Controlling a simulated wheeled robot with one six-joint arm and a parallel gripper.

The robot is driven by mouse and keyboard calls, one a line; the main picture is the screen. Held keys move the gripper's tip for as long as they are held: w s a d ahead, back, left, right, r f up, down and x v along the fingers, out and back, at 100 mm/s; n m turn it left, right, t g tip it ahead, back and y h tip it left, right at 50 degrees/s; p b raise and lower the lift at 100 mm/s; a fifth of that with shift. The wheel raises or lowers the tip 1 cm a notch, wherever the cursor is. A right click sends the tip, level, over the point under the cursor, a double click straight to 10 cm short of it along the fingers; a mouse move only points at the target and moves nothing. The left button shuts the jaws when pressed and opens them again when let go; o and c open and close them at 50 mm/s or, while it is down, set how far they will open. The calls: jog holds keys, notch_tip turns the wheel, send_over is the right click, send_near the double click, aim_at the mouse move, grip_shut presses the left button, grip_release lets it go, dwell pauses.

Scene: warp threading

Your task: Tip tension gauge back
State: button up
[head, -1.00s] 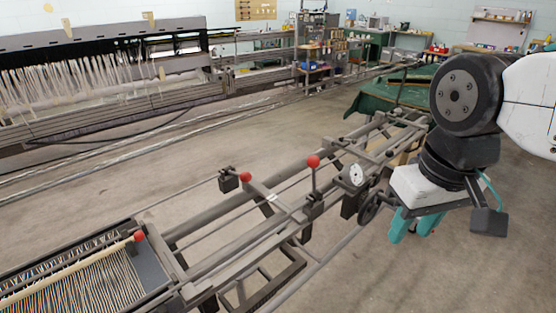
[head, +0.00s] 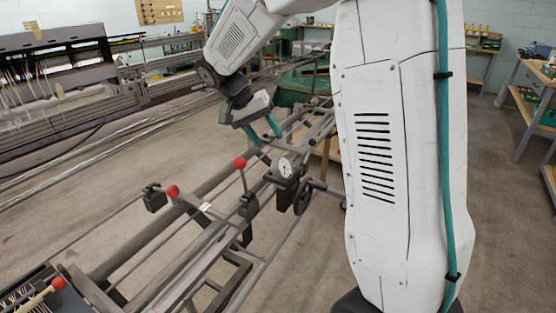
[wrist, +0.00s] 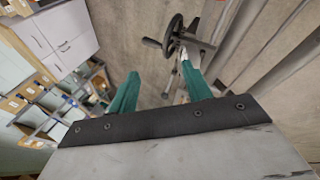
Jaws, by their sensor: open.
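The tension gauge (head: 285,167) is a round white dial on a dark block on the frame's rail, in the middle of the head view. Its face is turned toward the camera. My gripper (head: 264,134) has teal fingers pointing down, just above and left of the gauge in the head view; a gap shows between them and the dial. In the wrist view my gripper's fingers (wrist: 160,80) stand apart with nothing between them. I cannot make out the dial in the wrist view.
A dark handwheel (head: 303,196) sits beside the gauge; it also shows in the wrist view (wrist: 172,36). A red-knobbed lever (head: 241,163) stands upright left of the gauge, and another red knob (head: 173,191) is farther left. Open floor (head: 90,200) lies left of the frame.

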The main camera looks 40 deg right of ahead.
aim_at(277, 159)
jog(key=w+d+f+m+g+h, duration=0.1)
jog(key=w+d+f+m+h, duration=0.2)
jog(key=w+f, duration=0.6)
jog(key=shift+y, duration=0.5)
jog(key=x, duration=0.8)
jog(key=shift+s+d+r, duration=0.1)
jog(key=shift+d+r, duration=0.15)
jog(key=shift+d, duration=0.2)
jog(key=c, duration=1)
